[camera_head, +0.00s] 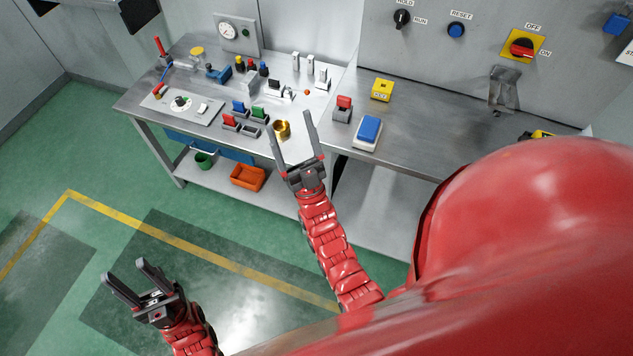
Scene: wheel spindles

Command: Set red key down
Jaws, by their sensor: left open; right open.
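A red key-like block (230,120) sits in a dark holder on the left metal table, beside a blue one (239,107) and a green one (259,112). Another red-topped piece (344,102) sits on a grey block on the right table. I cannot tell which of the two is the red key. My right gripper (292,128) is open and empty at the front edge of the left table, its fingers pointing towards the back. My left gripper (123,270) is open and empty over the floor, well away from the tables.
A brass cup (282,130) stands right by my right gripper's left finger. A blue-topped box (368,131) and a yellow block (382,90) stand on the right table. An orange bin (247,177) is on the lower shelf. My red body hides the lower right.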

